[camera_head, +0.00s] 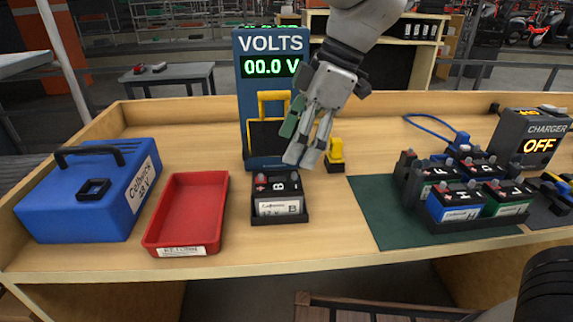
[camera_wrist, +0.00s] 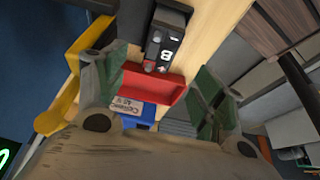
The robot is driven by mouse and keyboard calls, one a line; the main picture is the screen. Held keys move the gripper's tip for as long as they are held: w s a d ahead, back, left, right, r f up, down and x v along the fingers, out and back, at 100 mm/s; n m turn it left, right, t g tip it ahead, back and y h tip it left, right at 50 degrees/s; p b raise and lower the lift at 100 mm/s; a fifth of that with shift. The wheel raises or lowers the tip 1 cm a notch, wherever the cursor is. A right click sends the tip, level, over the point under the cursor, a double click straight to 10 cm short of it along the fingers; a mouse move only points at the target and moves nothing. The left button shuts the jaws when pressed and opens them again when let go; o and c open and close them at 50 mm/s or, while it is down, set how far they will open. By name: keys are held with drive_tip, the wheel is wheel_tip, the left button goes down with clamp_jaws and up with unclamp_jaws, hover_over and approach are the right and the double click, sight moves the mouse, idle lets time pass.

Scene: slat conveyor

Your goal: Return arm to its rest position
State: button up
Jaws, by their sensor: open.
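My gripper (camera_head: 307,138) hangs above the workbench in the head view, in front of the volt meter and behind battery B. Its fingers point down and appear apart from the battery. In the wrist view my gripper (camera_wrist: 160,95) has its fingers spread wide with nothing between them. Battery B (camera_head: 278,194), black with a white label, sits in a small black holder on the bench. It also shows in the wrist view (camera_wrist: 165,45).
A red tray (camera_head: 187,205) and a blue case (camera_head: 90,190) stand left. The volt meter (camera_head: 248,100) reads 00.0. A yellow-black clamp (camera_head: 335,155) is behind battery B. Several batteries (camera_head: 462,200) stand right, beside the charger (camera_head: 535,135) reading OFF. A green mat (camera_head: 385,215) has free room.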

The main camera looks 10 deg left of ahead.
drive_tip(key=shift+v, duration=0.95)
drive_tip(key=w+d+m+t, duration=0.1)
drive_tip(key=d+m, duration=0.2)
drive_tip(key=d, duration=0.4)
drive_tip(key=w+d+r+m+t, duration=0.1)
drive_tip(key=w+d+m, duration=0.1)
drive_tip(key=d, duration=0.5)
drive_tip(key=w+d+m+t+h, duration=0.1)
drive_tip(key=d+m, duration=0.3)
drive_tip(key=d, duration=0.3)
drive_tip(key=shift+w+d+r, duration=0.1)
drive_tip(key=shift+w+r, duration=0.05)
drive_tip(key=s+d+f+m+t+h, duration=0.1)
drive_tip(key=s+d+m, duration=0.3)
drive_tip(key=d, duration=0.5)
drive_tip(key=s+d+f+m+t+h, duration=0.1)
drive_tip(key=s+d+m+h, duration=0.1)
drive_tip(key=s+d+m, duration=0.2)
drive_tip(key=d+m, duration=0.3)
drive_tip(key=d, duration=0.3)
drive_tip(key=shift+s+f+m, duration=0.25)
drive_tip(key=shift+m, duration=0.15)
drive_tip(key=shift+d, duration=0.15)
drive_tip(key=shift+c, duration=0.3)
